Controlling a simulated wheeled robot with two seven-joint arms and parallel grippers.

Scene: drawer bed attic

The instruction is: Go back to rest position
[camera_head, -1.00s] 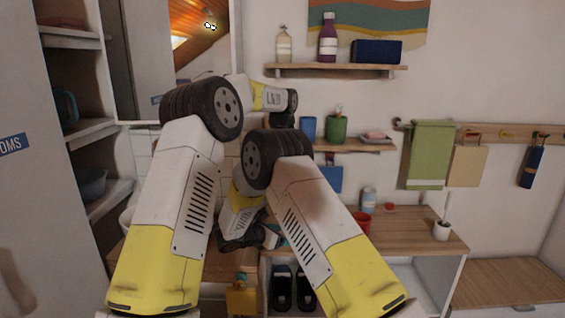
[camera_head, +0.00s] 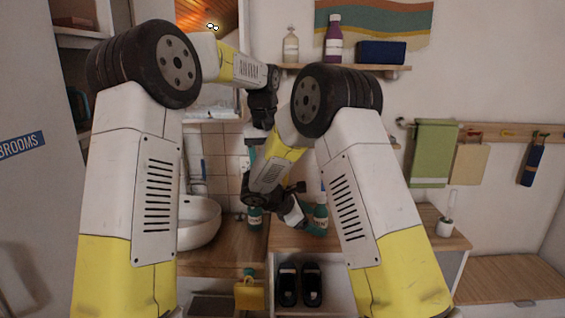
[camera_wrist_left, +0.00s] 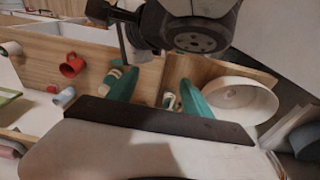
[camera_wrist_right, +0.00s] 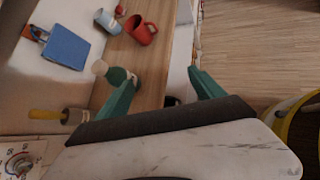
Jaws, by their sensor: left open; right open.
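My right gripper (camera_head: 304,220) points down over the wooden counter in the head view. Its teal fingers are spread and empty in the right wrist view (camera_wrist_right: 162,78). A green bottle with a white cap (camera_wrist_right: 118,74) stands close beside its left finger. My left gripper (camera_head: 250,152) hangs farther back, above the counter, partly hidden by its wrist. In the left wrist view its fingers (camera_wrist_left: 158,80) are apart with nothing gripped.
A white basin (camera_head: 198,222) is at the left of the counter (camera_head: 225,258). A red mug (camera_wrist_right: 141,30) and a light blue cup (camera_wrist_right: 108,22) stand nearby. A wall shelf (camera_head: 345,70) holds bottles and a blue box. Dark slippers (camera_head: 300,284) sit below. Cabinet shelves flank my left arm.

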